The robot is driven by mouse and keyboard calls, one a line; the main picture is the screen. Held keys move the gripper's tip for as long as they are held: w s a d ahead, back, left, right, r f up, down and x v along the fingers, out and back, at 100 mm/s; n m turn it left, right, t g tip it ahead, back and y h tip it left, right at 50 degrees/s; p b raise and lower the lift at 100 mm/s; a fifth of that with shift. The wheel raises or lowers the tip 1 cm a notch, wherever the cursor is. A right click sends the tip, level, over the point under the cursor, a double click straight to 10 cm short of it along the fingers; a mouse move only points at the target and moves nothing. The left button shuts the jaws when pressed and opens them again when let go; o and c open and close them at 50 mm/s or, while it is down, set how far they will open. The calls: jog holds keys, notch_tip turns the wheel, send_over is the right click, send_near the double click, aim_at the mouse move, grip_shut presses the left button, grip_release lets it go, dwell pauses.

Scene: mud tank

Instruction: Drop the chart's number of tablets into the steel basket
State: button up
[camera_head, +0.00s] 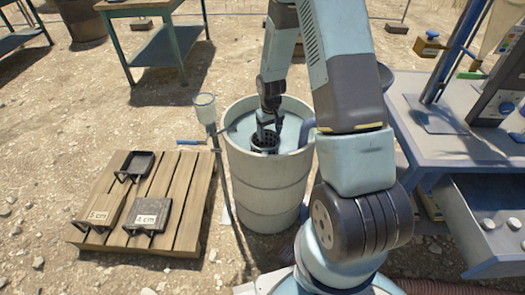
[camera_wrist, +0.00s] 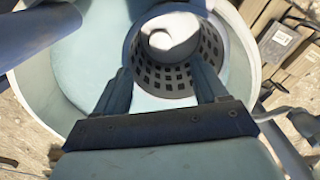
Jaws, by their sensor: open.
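The dark perforated steel basket (camera_head: 264,142) sits inside the top of a pale drum (camera_head: 265,190) holding bluish liquid. In the wrist view the basket (camera_wrist: 180,82) has square holes in its wall, and one whitish round tablet (camera_wrist: 170,37) shows within its rim. I cannot tell whether the tablet rests on the bottom. My gripper (camera_head: 268,125) is above the basket. In the wrist view its fingers stand apart with nothing between the tips. Whitish tablets (camera_head: 487,224) lie in an open grey drawer at the right. I cannot make out a chart with a number.
A grey workbench (camera_head: 440,145) with equipment stands above the drawer. A green-framed table (camera_head: 160,45) is behind.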

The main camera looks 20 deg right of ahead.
jog(key=shift+r, duration=0.1)
notch_tip(320, 180, up, 14)
jog(key=shift+f, duration=0.25)
dwell(0.5)
jog(key=s+r+t, duration=0.1)
jog(key=s+r, duration=0.3)
jog(key=r, duration=0.3)
jog(key=s+r+m+t, duration=0.1)
jog(key=s+r, duration=0.3)
jog(key=r, duration=0.3)
jog(key=s+r+t, duration=0.1)
jog(key=s+r, duration=0.2)
jog(key=r, duration=0.3)
jog(key=s+r+t, duration=0.1)
jog(key=s+r, duration=0.3)
jog(key=s, duration=0.4)
jog(key=s+r+m+t, duration=0.1)
jog(key=s+r, duration=0.4)
jog(key=s, duration=0.4)
jog(key=shift+a+t, duration=0.3)
jog(key=shift+a, duration=0.1)
jog(key=shift+s, duration=0.1)
